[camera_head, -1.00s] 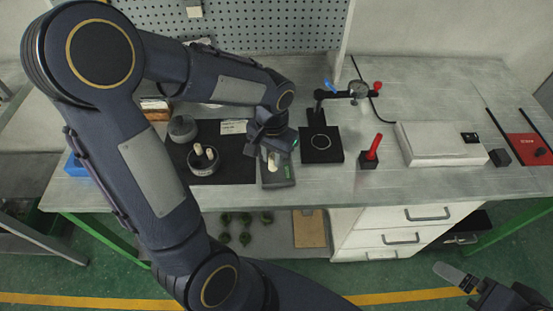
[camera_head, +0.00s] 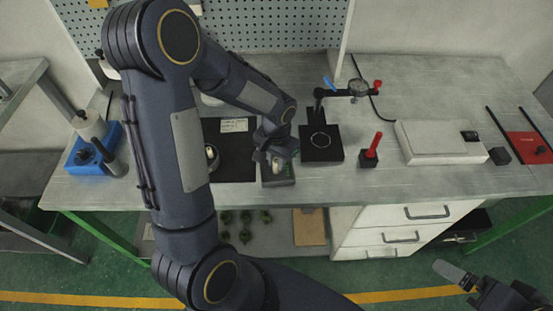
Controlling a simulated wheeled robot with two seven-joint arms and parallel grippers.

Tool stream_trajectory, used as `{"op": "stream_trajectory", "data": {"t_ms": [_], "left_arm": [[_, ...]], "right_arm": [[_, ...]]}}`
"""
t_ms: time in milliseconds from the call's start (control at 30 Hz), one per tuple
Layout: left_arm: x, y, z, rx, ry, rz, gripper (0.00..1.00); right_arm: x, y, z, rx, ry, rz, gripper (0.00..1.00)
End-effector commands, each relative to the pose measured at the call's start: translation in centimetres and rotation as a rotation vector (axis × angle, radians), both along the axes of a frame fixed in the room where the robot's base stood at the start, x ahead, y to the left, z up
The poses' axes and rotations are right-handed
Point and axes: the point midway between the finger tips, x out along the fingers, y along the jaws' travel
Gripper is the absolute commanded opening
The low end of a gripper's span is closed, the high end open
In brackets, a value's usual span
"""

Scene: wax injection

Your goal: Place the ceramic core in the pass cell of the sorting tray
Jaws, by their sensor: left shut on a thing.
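My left gripper (camera_head: 270,158) is shut on a small pale piece, which looks like the ceramic core (camera_head: 277,165). It is at a small dark tray (camera_head: 280,181) at the right edge of the black mat, probably the sorting tray. The gripper hides much of this tray, so I cannot tell its cells or whether the core touches it. Another pale piece (camera_head: 211,152) shows on the mat, partly behind my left arm. My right gripper (camera_head: 455,274) shows only in part at the lower right, away from the table; its opening is unclear.
A black plate with a ring (camera_head: 320,143) and a dial gauge (camera_head: 358,89) stand right of the tray. A red-handled tool (camera_head: 371,150) and a white box (camera_head: 437,142) are further right. A blue base (camera_head: 92,155) is at the left. The table's front strip is clear.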

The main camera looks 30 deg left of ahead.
Motion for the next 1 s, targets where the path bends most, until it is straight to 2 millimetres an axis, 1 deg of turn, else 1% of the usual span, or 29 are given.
{"op": "stream_trajectory", "data": {"t_ms": [33, 200, 467, 567, 667, 1000], "left_arm": [[0.0, 0.0, -0.2, 0.000, 0.000, 0.000, 0.22], [0.0, 0.0, -0.1, 0.000, 0.000, 0.000, 0.43], [0.0, 0.0, 0.0, 0.000, 0.000, 0.000, 0.43], [0.0, 0.0, 0.6, 0.000, -0.001, 0.000, 0.43], [0.1, 0.0, 1.9, 0.001, -0.005, 0.002, 0.43], [0.1, 0.0, 9.1, 0.000, -0.006, 0.000, 0.43]], "right_arm": [[0.0, 0.0, -0.3, 0.000, 0.000, 0.000, 1.00], [0.0, 0.0, -0.1, 0.000, 0.000, 0.000, 1.00], [0.0, 0.0, 0.0, 0.000, 0.000, 0.000, 1.00], [0.0, 0.0, 0.4, 0.000, 0.000, 0.000, 1.00], [0.0, 0.0, 0.3, 0.000, 0.000, 0.000, 1.00], [0.0, 0.0, 0.4, 0.000, 0.000, 0.000, 1.00]]}}
